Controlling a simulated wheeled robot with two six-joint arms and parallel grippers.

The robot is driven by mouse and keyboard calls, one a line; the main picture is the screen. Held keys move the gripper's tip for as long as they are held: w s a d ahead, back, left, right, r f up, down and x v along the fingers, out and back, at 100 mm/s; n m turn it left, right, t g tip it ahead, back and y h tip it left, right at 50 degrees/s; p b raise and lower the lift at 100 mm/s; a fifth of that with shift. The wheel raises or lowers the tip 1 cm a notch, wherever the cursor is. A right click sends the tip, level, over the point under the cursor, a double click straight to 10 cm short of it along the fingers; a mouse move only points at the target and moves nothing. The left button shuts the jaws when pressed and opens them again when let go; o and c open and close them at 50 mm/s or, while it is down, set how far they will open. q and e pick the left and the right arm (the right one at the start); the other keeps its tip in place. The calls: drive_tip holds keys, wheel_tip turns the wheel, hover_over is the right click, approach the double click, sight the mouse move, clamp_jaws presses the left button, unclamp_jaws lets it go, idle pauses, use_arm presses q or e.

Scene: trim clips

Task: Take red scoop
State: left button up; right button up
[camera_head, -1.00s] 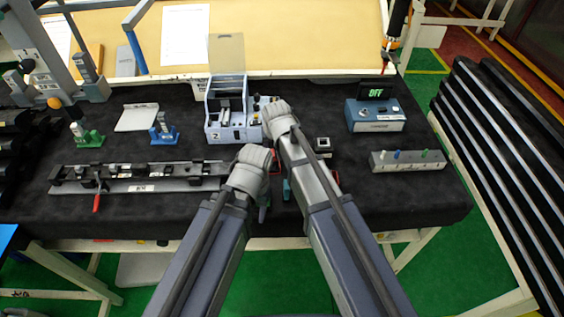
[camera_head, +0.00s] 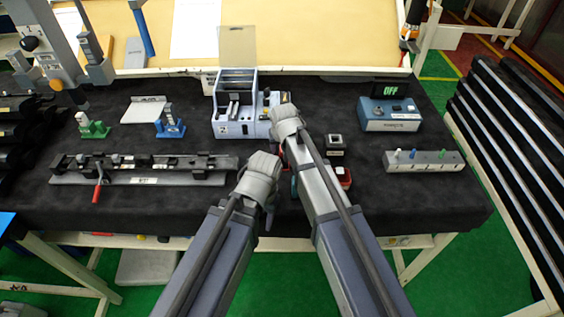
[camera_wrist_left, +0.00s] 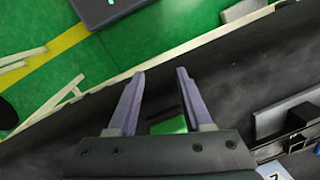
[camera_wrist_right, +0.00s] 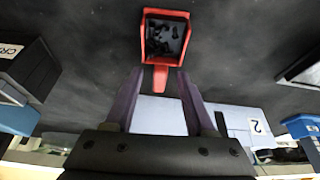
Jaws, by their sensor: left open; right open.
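The red scoop (camera_wrist_right: 165,42) shows in the right wrist view, an open red box shape with dark small pieces inside and a short handle. The handle end lies between or just beyond the fingertips of my right gripper (camera_wrist_right: 159,76). That gripper is open; I cannot tell whether a finger touches the handle. In the head view my right arm hides most of this spot, with only bits of red beside it. My left gripper (camera_wrist_left: 160,76) is open over the dark table, near its front edge, with a green item (camera_wrist_left: 169,126) behind its fingers.
A light blue machine (camera_head: 222,128) labelled 2 stands behind my right gripper. A long clip fixture (camera_head: 130,181) lies left. A blue box (camera_head: 388,124) reading OFF and a grey block with pegs (camera_head: 425,166) stand right. The black mat between has free room.

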drive_tip(key=shift+w+f, duration=0.25)
drive_tip(key=shift+f, duration=0.35)
drive_tip(key=shift+r, duration=0.1)
clamp_jaws()
